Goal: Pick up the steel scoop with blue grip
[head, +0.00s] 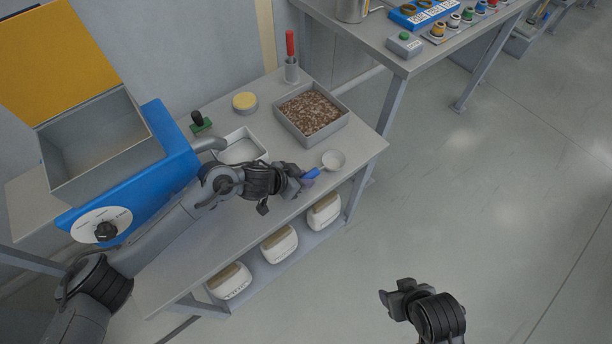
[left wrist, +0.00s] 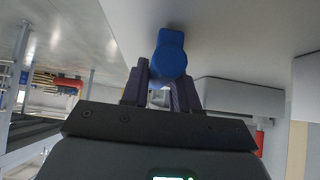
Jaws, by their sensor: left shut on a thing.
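The steel scoop (head: 333,159) has a round pale bowl and a blue grip (head: 312,173). It is at the front right edge of the grey workbench. My left gripper (head: 303,178) is shut on the blue grip. The blue grip (left wrist: 169,58) also shows in the left wrist view between the two fingers of my left gripper (left wrist: 166,85). Whether the scoop touches the bench top is hard to tell. My right gripper (head: 392,298) is over the floor at the lower right, away from the scoop; its finger opening is unclear.
A grey tray of brown pellets (head: 312,112) sits just behind the scoop. A white tray (head: 240,150), a yellow-topped round tin (head: 245,101) and a red-handled tool in a holder (head: 291,62) are on the workbench (head: 362,145). The blue auger machine (head: 165,150) stands left.

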